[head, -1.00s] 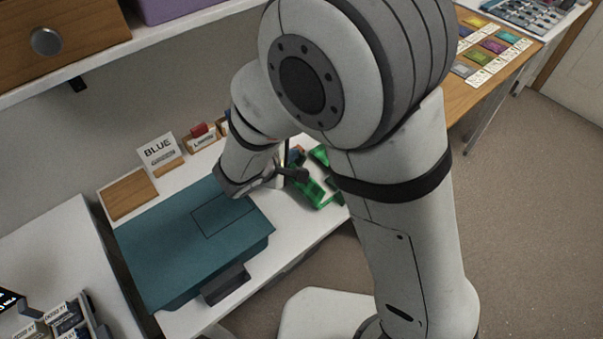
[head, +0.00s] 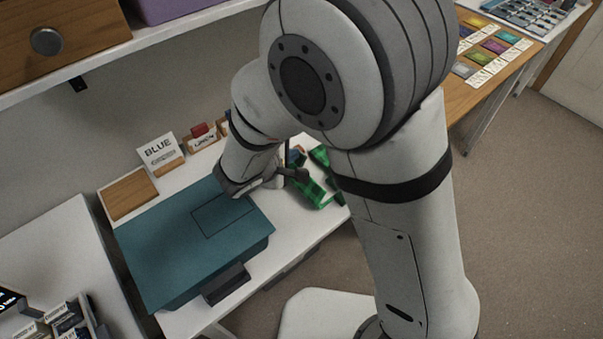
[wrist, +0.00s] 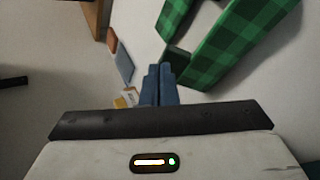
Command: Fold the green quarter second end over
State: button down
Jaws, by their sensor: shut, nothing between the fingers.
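The green quarter, a green and dark checked cloth, lies on the white table in the head view (head: 318,192), partly hidden by my arm. My gripper's blue fingers (wrist: 159,84) are shut together and hold nothing. In the wrist view their tips appear just below the dark green piece; I cannot tell if they touch it. In the head view the fingers are mostly hidden by my wrist.
A teal box-like block (head: 180,245) with an outlined square stands left of my wrist. Bare white table shows at front right of the block.

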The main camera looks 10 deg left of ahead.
aim_at(312, 166)
jog(key=shift+w+f, duration=0.1)
dwell(0.6)
jog(key=shift+w+d+f+b, duration=0.3)
jog(key=shift+d+b, duration=0.05)
jog(key=shift+b, duration=0.35)
jog(key=shift+w+d+g+y, duration=0.4)
jog(key=shift+w+g, duration=0.1)
jog(key=shift+g, duration=0.1)
jog(key=shift+w+d+f+m+g+y, duration=0.35)
jog(key=shift+w+d+g+y, duration=0.3)
jog(key=shift+g, duration=0.35)
jog(key=shift+w+d+f+g+y, duration=0.5)
jog(key=shift+w+g+y, duration=0.1)
jog(key=shift+g+y, duration=0.2)
jog(key=shift+w+d+f+m+g+y, duration=0.25)
jog(key=shift+w+f+g+y, duration=0.15)
jog(key=shift+f+g+y, duration=0.25)
